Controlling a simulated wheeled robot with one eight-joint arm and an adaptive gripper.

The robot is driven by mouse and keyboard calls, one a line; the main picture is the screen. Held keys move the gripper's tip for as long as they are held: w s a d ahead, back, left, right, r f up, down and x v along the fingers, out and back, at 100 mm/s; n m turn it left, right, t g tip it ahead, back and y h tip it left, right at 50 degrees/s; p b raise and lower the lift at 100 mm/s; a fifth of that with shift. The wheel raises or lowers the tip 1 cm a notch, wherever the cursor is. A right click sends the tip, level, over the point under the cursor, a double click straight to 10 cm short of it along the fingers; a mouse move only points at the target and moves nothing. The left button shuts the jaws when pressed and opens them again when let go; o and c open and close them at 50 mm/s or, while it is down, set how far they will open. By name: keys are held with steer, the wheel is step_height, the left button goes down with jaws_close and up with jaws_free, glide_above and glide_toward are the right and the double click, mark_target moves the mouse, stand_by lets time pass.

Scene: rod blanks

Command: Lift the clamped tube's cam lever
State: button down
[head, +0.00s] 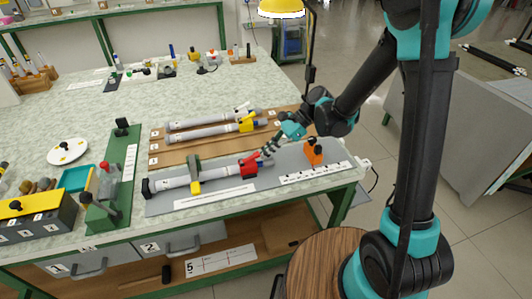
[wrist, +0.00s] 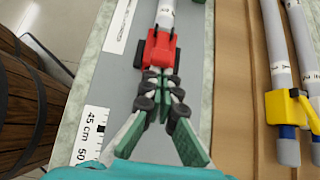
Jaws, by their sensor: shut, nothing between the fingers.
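The clamped tube (head: 205,178) is a grey rod lying on a grey base plate (head: 225,199) near the front of the bench. A red clamp with its cam lever (head: 249,166) sits at its right end. In the wrist view the red clamp (wrist: 160,49) is straight ahead, with the tube (wrist: 170,14) beyond it. My gripper (head: 266,153) is shut and empty, its fingertips (wrist: 158,77) right at the near edge of the red part. I cannot tell whether they touch it. The fingers partly hide the near side of the lever.
Two more grey tubes, one with a yellow clamp (head: 246,123), lie on a wooden board (head: 165,158) behind. An orange block with a black knob (head: 313,152) stands right of the clamp. A green fixture (head: 129,160) stands at left. A printed scale (wrist: 95,122) lies on the plate.

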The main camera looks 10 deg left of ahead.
mark_target(256, 153)
steer(key=shift+r, duration=0.2)
steer(key=shift+s+a+r+t+h, duration=0.2)
steer(key=shift+r+t+h, duration=0.1)
steer(key=shift+r+h, duration=0.2)
steer(key=shift+s+a+r+t+h, duration=0.1)
steer(key=shift+a+r+t+h, duration=0.1)
steer(key=shift+r+t+h, duration=0.3)
steer(key=h, duration=0.1)
steer(key=a+r+t+h, duration=0.1)
steer(key=shift+s+r+h, duration=0.2)
steer(key=shift+s+h, duration=0.1)
steer(key=a+r+t+h, duration=0.1)
steer(key=h, duration=0.1)
steer(key=s+a+r+t+h, duration=0.1)
steer(key=shift+s+a+t+h, duration=0.2)
steer(key=shift+t+h, duration=0.1)
steer(key=shift+h, duration=0.1)
steer(key=shift+s+a+r, duration=0.15)
steer(key=shift+a+r, duration=0.05)
steer(key=shift+a, duration=0.1)
steer(key=shift+r, duration=0.75)
